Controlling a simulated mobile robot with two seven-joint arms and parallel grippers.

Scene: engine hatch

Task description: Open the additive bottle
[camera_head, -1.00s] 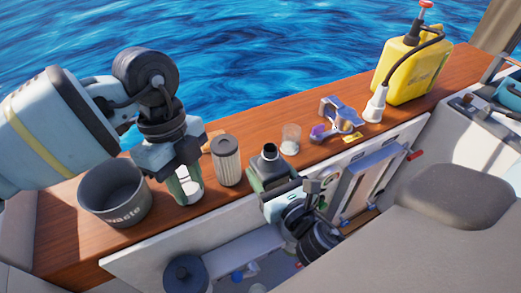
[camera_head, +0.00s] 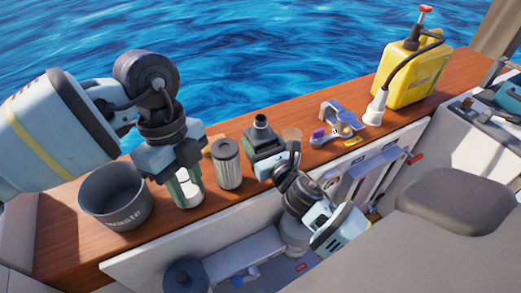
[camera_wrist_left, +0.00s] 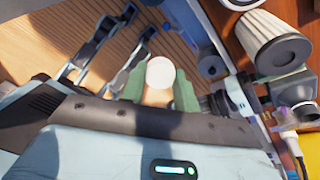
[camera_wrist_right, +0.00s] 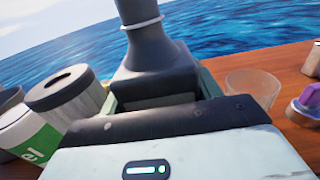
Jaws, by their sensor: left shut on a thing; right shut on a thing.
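My left gripper (camera_head: 186,182) is shut around a white bottle (camera_head: 189,190) over the wooden top, between the waste bin and the pleated filter. Its round white top (camera_wrist_left: 160,73) shows between the green finger pads in the left wrist view. A white and green labelled bottle (camera_wrist_right: 28,135) shows at the left of the right wrist view. My right gripper (camera_wrist_right: 157,92) is shut on a dark necked container (camera_wrist_right: 150,55) with a pale ring on its neck. In the head view this container's neck (camera_head: 260,122) points up. I cannot tell whether its base touches the top.
The waste bin (camera_head: 115,197) stands left and the pleated filter (camera_head: 227,163) between my grippers. An open hatch is in front.

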